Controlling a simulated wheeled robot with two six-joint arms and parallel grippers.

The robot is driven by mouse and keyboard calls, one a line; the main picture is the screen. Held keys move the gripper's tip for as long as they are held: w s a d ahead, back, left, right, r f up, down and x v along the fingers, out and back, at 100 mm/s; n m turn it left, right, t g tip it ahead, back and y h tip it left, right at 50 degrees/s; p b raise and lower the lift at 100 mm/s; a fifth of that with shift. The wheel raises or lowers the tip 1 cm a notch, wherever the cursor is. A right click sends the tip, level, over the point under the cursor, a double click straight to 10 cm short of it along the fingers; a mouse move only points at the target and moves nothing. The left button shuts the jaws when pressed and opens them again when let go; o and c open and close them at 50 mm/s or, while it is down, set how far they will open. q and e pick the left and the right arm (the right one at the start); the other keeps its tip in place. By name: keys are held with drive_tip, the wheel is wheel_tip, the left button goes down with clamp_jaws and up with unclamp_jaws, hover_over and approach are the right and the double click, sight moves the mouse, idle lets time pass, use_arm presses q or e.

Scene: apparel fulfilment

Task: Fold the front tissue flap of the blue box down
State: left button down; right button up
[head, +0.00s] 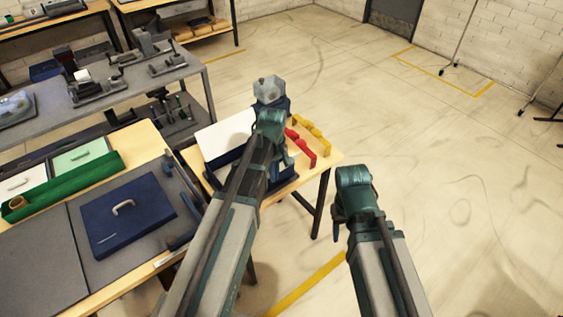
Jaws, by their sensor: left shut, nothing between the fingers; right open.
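A white sheet (224,136), apparently tissue, lies on the small wooden table (328,160), with dark blue edges beneath it. Dark blue parts (287,182) also show beside my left arm; they look like the blue box, but the arm covers most of it. I cannot make out the front flap. My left arm reaches over this spot, and its fingers are not clearly visible. My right arm ends to the right of the table over open floor, and its fingers are hidden too. A pale grey faceted piece (269,89) stands beyond my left arm; I cannot tell what it is.
Red (301,148) and yellow (313,134) pieces line the right of the small table.

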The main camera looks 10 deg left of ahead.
use_arm(q)
drive_tip(key=w+a, duration=0.5)
drive_tip(key=a, duration=0.1)
drive_tip(key=shift+a, duration=0.2)
drive_tip(key=w+a, duration=0.1)
drive_tip(key=a, duration=0.1)
drive_tip(key=w+a, duration=0.2)
drive_tip(key=shift+w+a, duration=0.1)
drive_tip(key=shift+w, duration=0.05)
idle(0.4)
wheel_tip(320, 180, down, 6)
drive_tip(key=b, duration=0.6)
drive_tip(key=shift+f, duration=0.15)
wheel_tip(320, 180, up, 8)
drive_tip(key=p, duration=0.8)
drive_tip(key=shift+r, duration=0.2)
